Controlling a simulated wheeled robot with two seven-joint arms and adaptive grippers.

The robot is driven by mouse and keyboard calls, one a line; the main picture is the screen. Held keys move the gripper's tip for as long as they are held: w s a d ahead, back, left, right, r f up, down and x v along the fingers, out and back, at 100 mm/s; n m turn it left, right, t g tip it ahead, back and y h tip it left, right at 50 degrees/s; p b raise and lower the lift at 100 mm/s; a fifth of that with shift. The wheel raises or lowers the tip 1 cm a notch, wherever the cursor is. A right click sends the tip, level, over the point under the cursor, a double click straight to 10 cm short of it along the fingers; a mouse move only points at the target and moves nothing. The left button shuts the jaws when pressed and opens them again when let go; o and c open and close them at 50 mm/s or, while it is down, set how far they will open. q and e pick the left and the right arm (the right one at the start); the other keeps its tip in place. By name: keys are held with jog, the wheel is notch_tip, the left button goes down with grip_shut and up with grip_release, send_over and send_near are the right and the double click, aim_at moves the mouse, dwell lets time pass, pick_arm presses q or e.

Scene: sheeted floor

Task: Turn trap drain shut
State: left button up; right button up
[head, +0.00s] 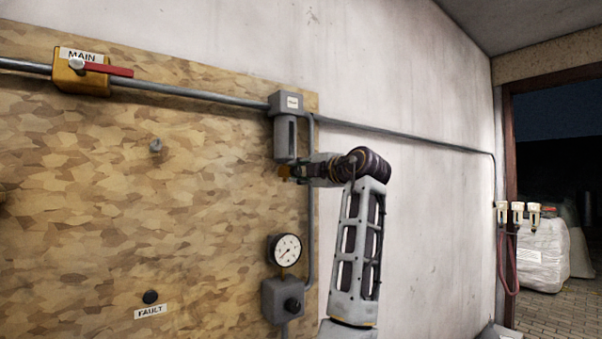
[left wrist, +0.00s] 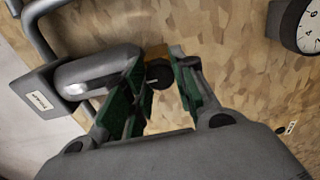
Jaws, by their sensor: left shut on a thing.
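The trap (head: 285,137) is a grey bowl hanging under a labelled housing (head: 285,103) on the pipe, at the board's right edge. In the left wrist view the trap bowl (left wrist: 98,70) lies left of my fingers. My left gripper (head: 291,172) is just below the bowl, its arm rising from the lower right. In the left wrist view the gripper (left wrist: 160,88) has its green-padded fingers on either side of a dark round drain knob (left wrist: 158,76), shut on it. An orange-brown piece (left wrist: 155,51) shows beyond the knob. The fingers partly hide the drain; its turn position cannot be told.
A yellow MAIN valve (head: 82,76) with a red lever sits on the pipe at upper left. A gauge (head: 285,250) and a grey regulator box (head: 283,299) are below the trap. A FAULT button (head: 150,297) is lower left. Bare wall and a doorway (head: 507,140) lie right.

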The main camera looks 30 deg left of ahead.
pick_arm(q)
jog(key=o, duration=1)
jog(key=shift+o, duration=0.2)
jog(key=v, duration=1.2)
jog(key=shift+f, duration=0.1)
